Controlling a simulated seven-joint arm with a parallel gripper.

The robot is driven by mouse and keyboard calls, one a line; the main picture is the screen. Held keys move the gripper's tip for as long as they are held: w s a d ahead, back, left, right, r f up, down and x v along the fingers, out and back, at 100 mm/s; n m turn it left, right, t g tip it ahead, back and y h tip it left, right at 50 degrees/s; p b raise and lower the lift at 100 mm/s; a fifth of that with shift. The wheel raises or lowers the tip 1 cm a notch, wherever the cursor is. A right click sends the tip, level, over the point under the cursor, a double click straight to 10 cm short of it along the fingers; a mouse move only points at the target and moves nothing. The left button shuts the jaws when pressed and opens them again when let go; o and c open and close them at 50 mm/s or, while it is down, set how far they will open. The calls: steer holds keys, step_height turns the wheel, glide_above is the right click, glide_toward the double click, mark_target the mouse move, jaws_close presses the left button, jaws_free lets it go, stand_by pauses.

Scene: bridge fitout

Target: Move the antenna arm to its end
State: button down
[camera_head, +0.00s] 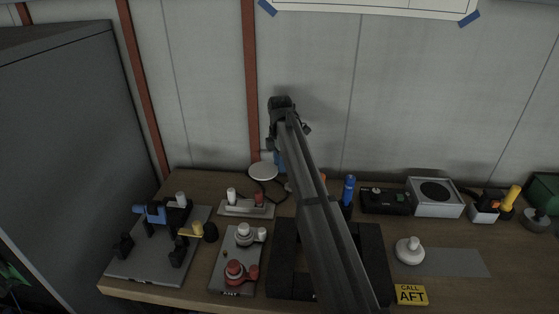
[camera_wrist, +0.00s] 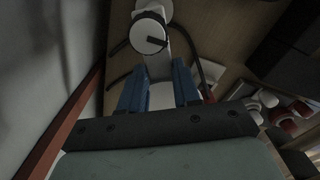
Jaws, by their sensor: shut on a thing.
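The antenna arm is white, with a round white disc (camera_head: 262,171) at the back of the bench. In the wrist view its white bar (camera_wrist: 158,68) runs between my gripper's blue fingers (camera_wrist: 160,82), and the disc with a dark slot (camera_wrist: 148,33) lies just beyond the fingertips. My gripper is shut on the bar. In the head view only a little of my gripper's blue finger (camera_head: 279,161) shows, just right of the disc. My own arm hides the rest of the antenna and its mount.
A grey fixture plate with a blue part (camera_head: 153,212) stands at left. A plate with red and white knobs (camera_head: 237,263) and a small block with white and red posts (camera_head: 246,208) are nearer. A blue cylinder (camera_head: 349,189) and black box (camera_head: 385,200) stand right. The wall is close behind.

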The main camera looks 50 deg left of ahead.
steer(key=shift+w+d+n, duration=0.1)
steer(key=shift+d+n, duration=0.75)
steer(key=shift+n, duration=1.2)
steer(key=shift+w+d+n, duration=0.15)
steer(key=shift+d+n, duration=0.65)
steer(key=shift+n, duration=1.2)
steer(key=shift+w+d+n, duration=0.1)
steer(key=shift+d+n, duration=0.75)
steer(key=shift+n, duration=1.2)
steer(key=shift+d+f, duration=0.1)
steer(key=c, duration=0.9)
jaws_free()
steer(key=shift+o, duration=0.5)
steer(key=shift+w, duration=0.1)
step_height(320, 180, up, 14)
